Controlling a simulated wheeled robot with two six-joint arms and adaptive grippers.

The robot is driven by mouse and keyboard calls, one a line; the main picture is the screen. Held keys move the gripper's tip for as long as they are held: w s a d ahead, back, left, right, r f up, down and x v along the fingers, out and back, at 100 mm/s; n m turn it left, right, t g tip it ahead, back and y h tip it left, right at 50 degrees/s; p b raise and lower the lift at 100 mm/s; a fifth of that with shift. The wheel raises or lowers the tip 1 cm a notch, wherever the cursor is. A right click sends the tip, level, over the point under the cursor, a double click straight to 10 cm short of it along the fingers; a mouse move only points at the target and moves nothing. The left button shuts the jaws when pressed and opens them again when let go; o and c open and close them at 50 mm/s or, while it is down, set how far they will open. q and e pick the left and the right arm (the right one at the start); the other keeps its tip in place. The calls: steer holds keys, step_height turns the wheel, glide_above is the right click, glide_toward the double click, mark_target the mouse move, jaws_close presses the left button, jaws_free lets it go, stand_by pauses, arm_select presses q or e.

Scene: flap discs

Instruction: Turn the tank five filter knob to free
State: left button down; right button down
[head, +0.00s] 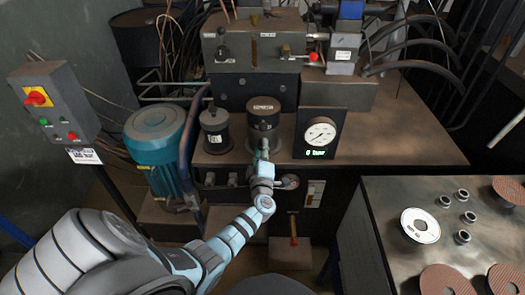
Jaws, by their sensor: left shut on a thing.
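A dark cylindrical filter housing (263,112) with a small label stands upright on the bench of the hydraulic unit, near the middle of the head view. My left gripper (262,150) reaches up to its front and is shut on the filter knob there. The jaws mostly hide the knob, so I cannot read which way it points. The label is too small to read. My right gripper is not in view.
A dial gauge (319,136) stands close right of the filter, and a black capped cylinder (215,130) close left. A teal motor (157,150) is further left. A switch box (54,101) stands at far left. A table (385,215) with discs and rings is at right.

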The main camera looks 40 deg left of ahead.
arm_select(q)
steer(key=shift+s+f+n, duration=0.1)
steer(key=shift+n, duration=0.8)
steer(key=c, duration=1.2)
jaws_free()
steer(key=shift+c, duration=0.2)
steer(key=v, duration=1.2)
